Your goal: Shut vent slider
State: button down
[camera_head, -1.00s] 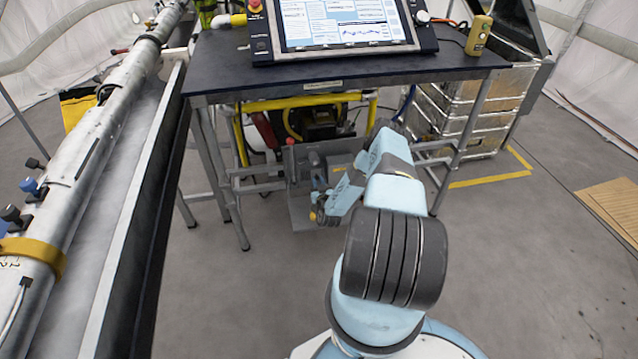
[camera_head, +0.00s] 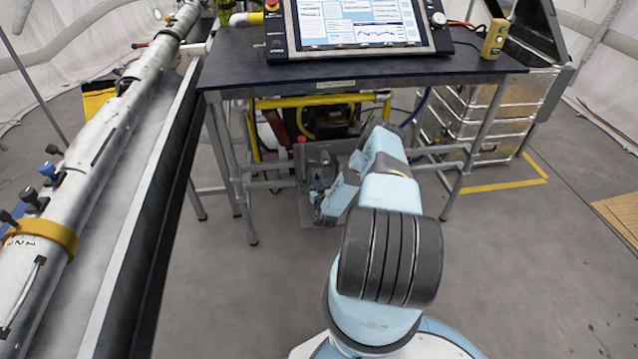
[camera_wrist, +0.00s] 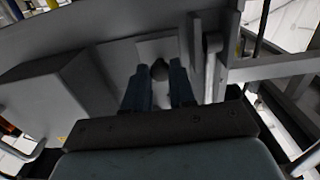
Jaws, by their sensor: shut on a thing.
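In the wrist view my gripper (camera_wrist: 160,84) has two dark blue fingers, one on each side of a small dark knob (camera_wrist: 160,70). It is shut on this knob, which stands in front of a light grey plate (camera_wrist: 157,46). The knob looks like the vent slider's handle; the slider's track and how far it is shut cannot be made out. In the head view my gripper (camera_head: 324,214) is low under the table, at a grey metal unit (camera_head: 308,208). My arm hides part of that unit, and the knob cannot be seen there.
A dark table (camera_head: 350,72) with a control screen (camera_head: 358,22) stands above my gripper. Its metal legs (camera_head: 232,180) and crossbars are close by. A long pipe (camera_head: 90,150) lies along the left. A silver crate (camera_head: 500,115) stands right. The floor in front is clear.

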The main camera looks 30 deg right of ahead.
jog(key=c, duration=1)
grip_release()
jog(key=shift+a, duration=0.3)
jog(key=shift+c, duration=0.2)
jog(key=shift+o, duration=0.5)
jog(key=shift+d, duration=0.1)
jog(key=shift+s, duration=0.1)
jog(key=v, duration=1.3)
jog(key=shift+s, duration=0.35)
